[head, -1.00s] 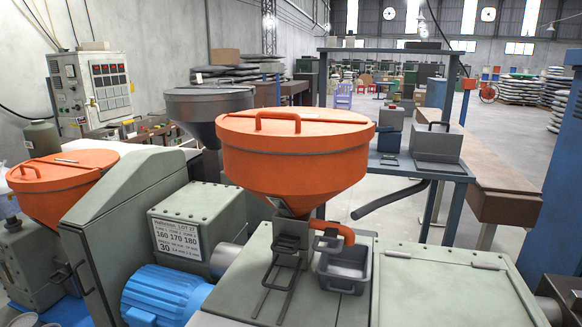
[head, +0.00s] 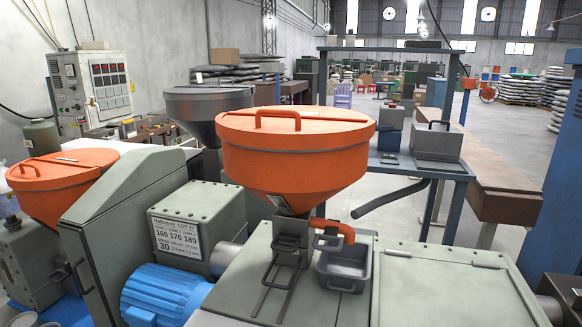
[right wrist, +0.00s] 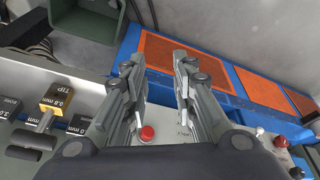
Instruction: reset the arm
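My right gripper (right wrist: 159,62) shows in the right wrist view. Its two fingers stand apart with nothing between them, above a grey panel with a red button (right wrist: 147,132). Neither gripper shows in the head view, and my left gripper is in no view. The head view shows a machine with a large orange lidded hopper (head: 295,155) above a grey-green housing (head: 440,290). A small grey bin (head: 345,268) sits beside the hopper's orange spout (head: 338,230).
A second orange hopper (head: 55,185) and a blue motor (head: 165,297) are at the left. A blue bench (head: 440,170) stands behind. In the right wrist view, a green bin (right wrist: 88,20), a yellow tip block (right wrist: 58,98) and orange panels (right wrist: 170,62) in a blue frame surround the gripper.

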